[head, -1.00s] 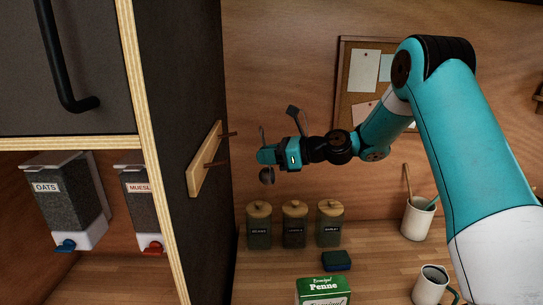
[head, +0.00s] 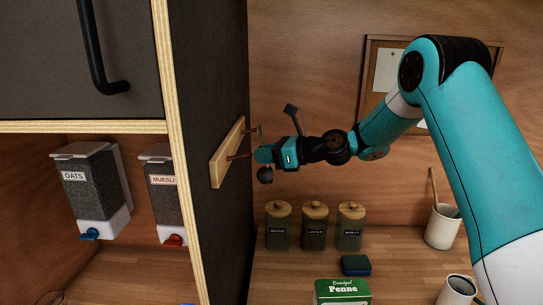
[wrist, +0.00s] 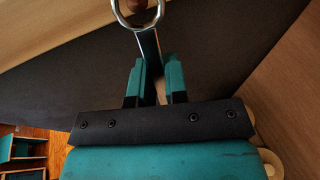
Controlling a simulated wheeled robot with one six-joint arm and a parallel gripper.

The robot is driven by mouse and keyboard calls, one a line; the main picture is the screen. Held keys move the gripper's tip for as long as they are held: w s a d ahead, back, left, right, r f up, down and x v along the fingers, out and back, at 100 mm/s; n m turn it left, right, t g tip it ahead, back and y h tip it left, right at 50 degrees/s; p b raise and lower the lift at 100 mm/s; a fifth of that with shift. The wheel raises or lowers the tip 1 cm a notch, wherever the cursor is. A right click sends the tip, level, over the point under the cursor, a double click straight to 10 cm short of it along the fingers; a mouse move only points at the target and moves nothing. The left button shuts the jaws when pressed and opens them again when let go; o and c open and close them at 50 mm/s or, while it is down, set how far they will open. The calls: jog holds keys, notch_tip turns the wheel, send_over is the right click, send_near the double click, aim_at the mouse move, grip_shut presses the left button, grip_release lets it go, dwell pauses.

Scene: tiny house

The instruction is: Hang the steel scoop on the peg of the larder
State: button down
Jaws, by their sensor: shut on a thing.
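My gripper (head: 264,155) is shut on the handle of the steel scoop, just right of the larder's dark side wall (head: 222,85). A pale wooden board (head: 228,152) on the larder wall carries two pegs. The upper peg (head: 250,131) ends close to the top of the scoop; I cannot tell whether the ring is around it. The lower peg (head: 239,157) points towards my fingertips.
A utensil mug (head: 442,227) is at right. Space around the gripper's right is free.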

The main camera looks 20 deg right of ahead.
jog(key=shift+w+a, duration=0.3)
jog(key=shift+a, duration=0.5)
jog(key=shift+w+a+f+p, duration=0.15)
jog(key=shift+a+f+p, duration=0.25)
jog(key=shift+p, duration=0.2)
jog(key=shift+f, duration=0.2)
jog(key=c, duration=1.1)
grip_release()
jog(key=shift+o, duration=0.2)
